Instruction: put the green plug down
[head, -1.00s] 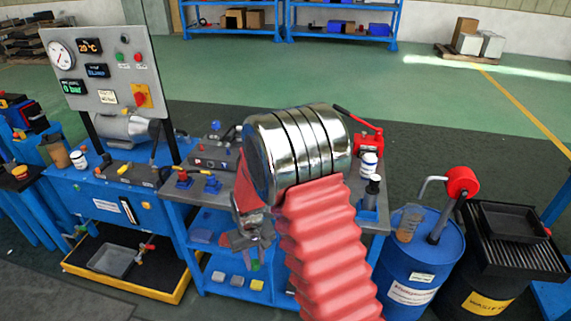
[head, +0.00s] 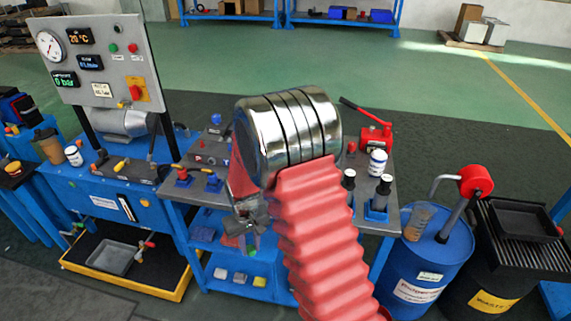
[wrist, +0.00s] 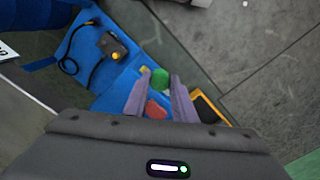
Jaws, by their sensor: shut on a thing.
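The green plug (wrist: 160,79) shows as a round green top between the two purple-grey fingers of my gripper (wrist: 160,84) in the wrist view. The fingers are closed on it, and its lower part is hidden. In the head view my gripper (head: 250,215) hangs in front of the blue workbench, left of my red ribbed arm sleeve. The plug cannot be made out clearly there. In the wrist view a blue surface lies below the fingers; whether the plug touches anything cannot be told.
The bench top (head: 377,220) carries a red hand pump (head: 375,138), a white bottle (head: 377,162) and fittings. Small blocks (head: 238,278) lie on its lower shelf. A gauge panel (head: 95,60) stands left, a blue drum (head: 432,255) right. The wrist view shows a black box (wrist: 117,50) with a cable.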

